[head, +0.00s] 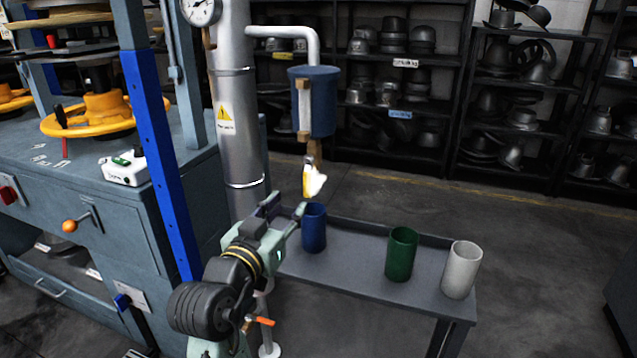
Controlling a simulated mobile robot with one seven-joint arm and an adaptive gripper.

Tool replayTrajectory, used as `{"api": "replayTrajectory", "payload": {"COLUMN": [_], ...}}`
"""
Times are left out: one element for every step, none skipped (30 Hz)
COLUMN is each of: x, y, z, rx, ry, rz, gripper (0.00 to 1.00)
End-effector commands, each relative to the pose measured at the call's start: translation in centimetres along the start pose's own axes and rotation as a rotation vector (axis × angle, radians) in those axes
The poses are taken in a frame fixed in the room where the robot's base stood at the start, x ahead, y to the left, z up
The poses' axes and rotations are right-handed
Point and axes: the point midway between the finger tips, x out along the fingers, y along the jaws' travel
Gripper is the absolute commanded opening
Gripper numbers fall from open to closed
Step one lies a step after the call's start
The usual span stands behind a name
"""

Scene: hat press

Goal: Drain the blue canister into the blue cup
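The blue canister (322,102) hangs from a bent silver pipe beside a thick metal column. Below it is a brown outlet with a yellow and white piece (313,178), perhaps its tap handle. The blue cup (315,232) stands upright on a grey side table (345,278), roughly below the outlet; I cannot tell whether it is exactly under it. My gripper (284,208) is just left of the cup, lower than the outlet. Its fingers look spread with nothing between them. One fingertip overlaps the cup's left edge in the picture; contact is unclear.
A green cup (401,254) and a white cup (462,270) stand to the right on the same table. The column (235,120) and a blue upright post (160,170) are close on the left, by the press bench (110,215). Hat shelves line the back; open floor lies right.

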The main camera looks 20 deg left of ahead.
Motion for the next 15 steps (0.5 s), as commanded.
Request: {"api": "replayTrajectory", "payload": {"x": [0.6, 1.1, 1.7, 2.3, 2.9, 3.7, 4.3, 4.9, 5.6, 6.2, 6.7, 7.4, 7.8, 8.2, 8.7], "y": [0.1, 0.0, 0.0, 0.1, 0.0, 0.0, 0.1, 0.0, 0.0, 0.0, 0.0, 0.0, 0.0, -0.1, -0.1], "z": [-0.1, -0.1, -0.2, -0.2, -0.2, -0.2, -0.2, -0.2, -0.3, -0.3, -0.3, -0.2, -0.3, -0.3, -0.2], "rx": [0.0, 0.0, 0.0, 0.0, 0.0, -0.001, -0.001, -0.001, -0.001, -0.001, 0.0, -0.001, 0.0, -0.001, -0.001], "ry": [0.0, -0.001, 0.0, 0.0, -0.001, 0.001, 0.0, 0.0, 0.001, 0.001, 0.002, 0.001, 0.002, 0.002, 0.001], "rz": [0.002, 0.001, 0.002, 0.002, 0.001, 0.001, 0.001, 0.0, 0.0, -0.001, -0.001, -0.001, -0.001, -0.002, -0.003], "gripper": [0.35, 0.35, 0.35, 0.35, 0.35, 0.35, 0.35, 0.35, 0.35, 0.35, 0.35, 0.35, 0.35, 0.35, 0.35]}}
